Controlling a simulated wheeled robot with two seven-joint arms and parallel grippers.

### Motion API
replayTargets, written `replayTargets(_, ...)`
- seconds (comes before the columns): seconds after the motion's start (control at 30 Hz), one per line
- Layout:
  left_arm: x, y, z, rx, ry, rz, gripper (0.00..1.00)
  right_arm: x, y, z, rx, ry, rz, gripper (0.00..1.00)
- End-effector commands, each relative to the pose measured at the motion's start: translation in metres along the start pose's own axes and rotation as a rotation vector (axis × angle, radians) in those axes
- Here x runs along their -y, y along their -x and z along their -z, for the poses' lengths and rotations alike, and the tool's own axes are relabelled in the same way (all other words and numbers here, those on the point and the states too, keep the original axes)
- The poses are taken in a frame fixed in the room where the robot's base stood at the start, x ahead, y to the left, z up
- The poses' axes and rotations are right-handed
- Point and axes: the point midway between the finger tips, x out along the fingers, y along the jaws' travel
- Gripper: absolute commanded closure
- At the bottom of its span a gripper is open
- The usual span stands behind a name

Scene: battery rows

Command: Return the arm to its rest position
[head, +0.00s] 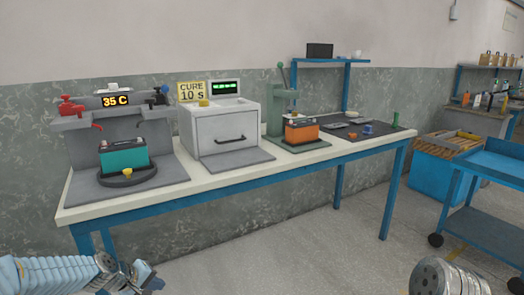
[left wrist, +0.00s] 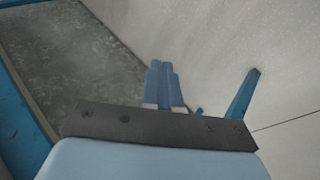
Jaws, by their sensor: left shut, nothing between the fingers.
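My left arm (head: 60,275) comes in at the lower left of the head view, low in front of the bench. My left gripper (head: 152,282) is below the bench's front edge, apart from everything on it. In the left wrist view its two blue fingers (left wrist: 164,84) are together with nothing between them. My right gripper is not in view; only a metal link of my right arm (head: 448,278) shows at the bottom right.
The bench (head: 240,185) carries a teal battery (head: 123,155) on a round stand, a white cure oven (head: 222,125) and an orange battery (head: 301,131) at a green press. A blue cart (head: 490,165) stands at the right. Open floor lies in front.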

Motion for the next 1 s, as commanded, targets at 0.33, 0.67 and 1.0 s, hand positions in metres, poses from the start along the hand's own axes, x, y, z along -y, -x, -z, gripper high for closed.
replayTargets(0.33,0.076,-0.112,-0.233,0.291,-0.273,0.140,1.00,0.000,0.000,0.000,0.000,0.000,0.000,0.57)
replayTargets(0.67,0.154,-0.095,-0.369,0.468,-0.523,0.245,1.00,0.000,0.000,0.000,0.000,0.000,0.000,0.57)
replayTargets(1.0,0.162,-0.091,-0.379,0.481,-0.548,0.254,1.00,0.000,0.000,0.000,0.000,0.000,0.000,0.57)
